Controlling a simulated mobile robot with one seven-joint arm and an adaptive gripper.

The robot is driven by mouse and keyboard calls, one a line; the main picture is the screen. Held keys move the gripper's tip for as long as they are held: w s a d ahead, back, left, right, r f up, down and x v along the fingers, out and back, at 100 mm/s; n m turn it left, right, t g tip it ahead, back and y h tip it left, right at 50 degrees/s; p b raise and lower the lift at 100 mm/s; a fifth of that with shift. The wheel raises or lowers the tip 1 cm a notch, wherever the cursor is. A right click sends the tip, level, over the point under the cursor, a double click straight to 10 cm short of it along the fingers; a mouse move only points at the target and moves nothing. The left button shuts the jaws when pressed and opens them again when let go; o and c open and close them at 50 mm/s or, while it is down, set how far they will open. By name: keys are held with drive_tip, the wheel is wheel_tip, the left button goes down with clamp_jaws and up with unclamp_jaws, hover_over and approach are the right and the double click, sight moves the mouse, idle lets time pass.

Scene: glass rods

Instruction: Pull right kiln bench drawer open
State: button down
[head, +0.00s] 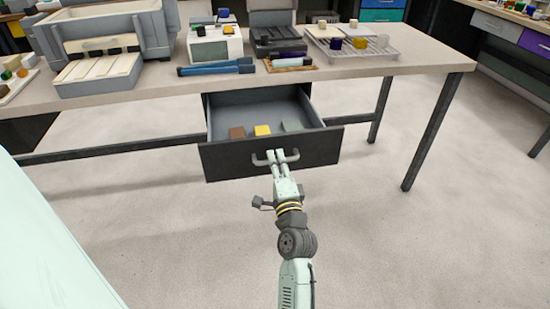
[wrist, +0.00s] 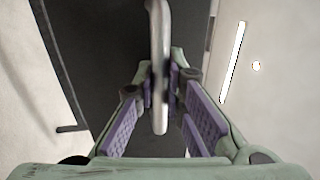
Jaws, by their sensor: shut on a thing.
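The drawer (head: 225,163) under the bench is pulled well out, with a dark front and a grey handle (head: 291,156). My gripper (head: 276,155) is at the handle and shut on it. In the wrist view the handle (wrist: 158,30) runs between the purple-padded fingers of my gripper (wrist: 160,95), with the dark drawer front behind. The open drawer holds a brown block (head: 237,133), a yellow block (head: 262,130) and a grey-green block (head: 292,126). The fingertips partly cover the handle.
The bench top (head: 400,68) carries a kiln-like box (head: 100,35), a white device (head: 215,44), a rack (head: 350,45) and blue rods (head: 215,67). A bench leg (head: 432,130) stands at the right. The floor before the drawer is clear apart from my arm.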

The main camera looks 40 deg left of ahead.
drive_tip(key=shift+s+d, duration=0.4)
drive_tip(key=shift+d, duration=0.05)
drive_tip(key=c, duration=1.7)
unclamp_jaws()
drive_tip(key=shift+o, duration=0.2)
